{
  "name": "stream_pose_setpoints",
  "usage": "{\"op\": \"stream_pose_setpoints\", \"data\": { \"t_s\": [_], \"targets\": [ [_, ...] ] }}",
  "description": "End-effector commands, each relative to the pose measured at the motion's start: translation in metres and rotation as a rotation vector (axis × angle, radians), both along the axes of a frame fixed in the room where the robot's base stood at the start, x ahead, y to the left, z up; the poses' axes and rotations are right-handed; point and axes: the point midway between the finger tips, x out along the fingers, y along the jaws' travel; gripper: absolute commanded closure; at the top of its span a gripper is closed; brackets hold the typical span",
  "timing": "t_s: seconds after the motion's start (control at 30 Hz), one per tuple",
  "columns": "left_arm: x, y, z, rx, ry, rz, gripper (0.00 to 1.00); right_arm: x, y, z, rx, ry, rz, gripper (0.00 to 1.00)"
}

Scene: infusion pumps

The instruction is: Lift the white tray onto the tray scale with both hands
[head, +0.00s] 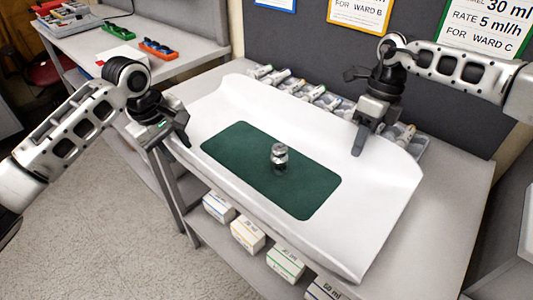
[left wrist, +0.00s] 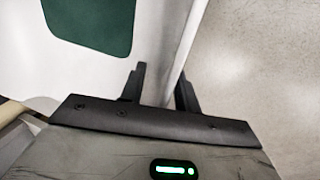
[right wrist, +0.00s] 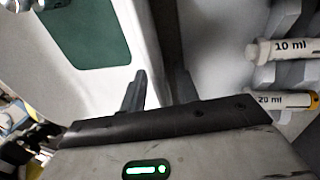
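The large white tray (head: 225,97) with raised side rims lies over the grey table and appears to reach past its front edge. A dark green mat (head: 225,148) and a small metallic object (head: 279,155) are on it. My left gripper (head: 172,143) is at the tray's left rim. Its fingers (left wrist: 160,92) stand apart, one on each side of the rim. My right gripper (head: 362,132) is at the back right rim. Its fingers (right wrist: 157,92) also stand apart with the rim between them. I cannot identify the tray scale.
Syringes (head: 310,92) lie in holders along the table's back, close to my right gripper. Boxes (head: 247,234) stand on the shelf below. A side table (head: 185,62) with coloured bins is at the back left. A dark panel with signs stands behind. Bare table (head: 450,190) shows right of the tray.

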Motion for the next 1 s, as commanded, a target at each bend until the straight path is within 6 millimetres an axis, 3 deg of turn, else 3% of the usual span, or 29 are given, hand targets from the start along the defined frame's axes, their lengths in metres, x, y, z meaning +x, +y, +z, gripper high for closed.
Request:
{"op": "stream_pose_setpoints", "data": {
  "t_s": [0.03, 0.13, 0.17, 1.0],
  "targets": [
    [-0.0001, -0.0001, 0.0001, 0.0, 0.0, 0.0, 0.71, -0.0001, -0.0001, 0.0, 0.0, 0.0, 0.0, 0.72],
    [-0.0001, 0.0, 0.0002, 0.0, 0.0, 0.0, 0.99, 0.0, -0.0001, 0.0001, 0.0, 0.0, 0.0, 1.0],
    [-0.0001, 0.0, 0.0002, 0.0, 0.0, 0.0, 1.0, 0.0, -0.0001, 0.0001, 0.0, 0.0, 0.0, 1.0],
    [-0.0007, 0.001, 0.0, 0.003, 0.003, 0.0, 1.0, 0.0003, -0.0004, 0.0006, -0.002, 0.0, -0.002, 1.0]
  ]
}}
